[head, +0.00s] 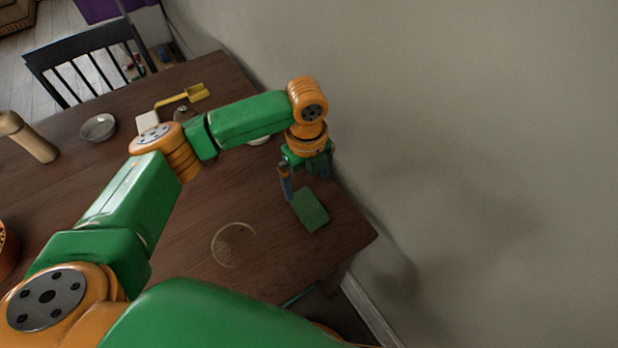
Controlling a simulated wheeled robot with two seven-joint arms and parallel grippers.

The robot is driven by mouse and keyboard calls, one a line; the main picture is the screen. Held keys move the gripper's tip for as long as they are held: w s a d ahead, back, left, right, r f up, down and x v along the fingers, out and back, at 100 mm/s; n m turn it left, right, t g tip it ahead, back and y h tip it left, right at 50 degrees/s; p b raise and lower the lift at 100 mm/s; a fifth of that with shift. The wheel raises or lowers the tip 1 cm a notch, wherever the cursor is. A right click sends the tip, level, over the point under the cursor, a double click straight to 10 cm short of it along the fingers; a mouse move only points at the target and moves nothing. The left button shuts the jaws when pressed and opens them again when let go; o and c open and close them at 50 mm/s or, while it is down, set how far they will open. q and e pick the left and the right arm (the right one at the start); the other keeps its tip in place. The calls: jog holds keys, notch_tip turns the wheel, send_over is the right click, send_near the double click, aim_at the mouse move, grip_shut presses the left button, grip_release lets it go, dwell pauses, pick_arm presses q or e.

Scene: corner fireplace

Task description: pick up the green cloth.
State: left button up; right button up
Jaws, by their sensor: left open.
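The green cloth (310,210) is a small dark green rectangle lying flat on the dark wooden table (190,235), close to the table's right edge. My left gripper (306,190) points down at the cloth's far end, with its two fingers apart and nothing seen between them. I cannot tell whether the fingertips touch the cloth or hover just above it. My right gripper is not in the head view.
A bare wall (470,150) stands close to the table's right side. A grey bowl (98,127), a wooden pepper mill (30,138) and a yellow object (190,95) are farther back. A faint ring-shaped item (233,244) lies left of the cloth. A dark chair (90,60) stands behind the table.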

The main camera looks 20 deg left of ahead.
aim_at(308, 203)
pick_arm(q)
jog(key=f, duration=0.1)
jog(key=s+f, duration=0.1)
jog(key=s+d+f, duration=0.1)
jog(key=shift+s+f+p, duration=0.1)
jog(key=shift+f+p, duration=0.3)
notch_tip(308, 203, down, 2)
jog(key=shift+f, duration=0.1)
jog(key=shift+w+a+f, duration=0.1)
jog(key=shift+w, duration=0.2)
jog(key=c, duration=1.2)
jog(key=shift+r, duration=1.4)
jog(key=s+d+r, duration=0.1)
jog(key=r, duration=0.1)
jog(key=s+d+r, duration=0.1)
jog(key=r, duration=0.1)
jog(key=s+d+r, duration=0.1)
jog(key=s+r, duration=0.1)
jog(key=shift+r, duration=0.25)
jog(key=s+d+r, duration=0.1)
jog(key=s, duration=0.1)
jog(key=s+d+r, duration=0.1)
jog(key=s+d, duration=0.1)
jog(key=s, duration=0.1)
jog(key=s+d+r, duration=0.1)
jog(key=s+d, duration=0.1)
jog(key=shift+s+r, duration=0.25)
jog(key=shift+r, duration=0.15)
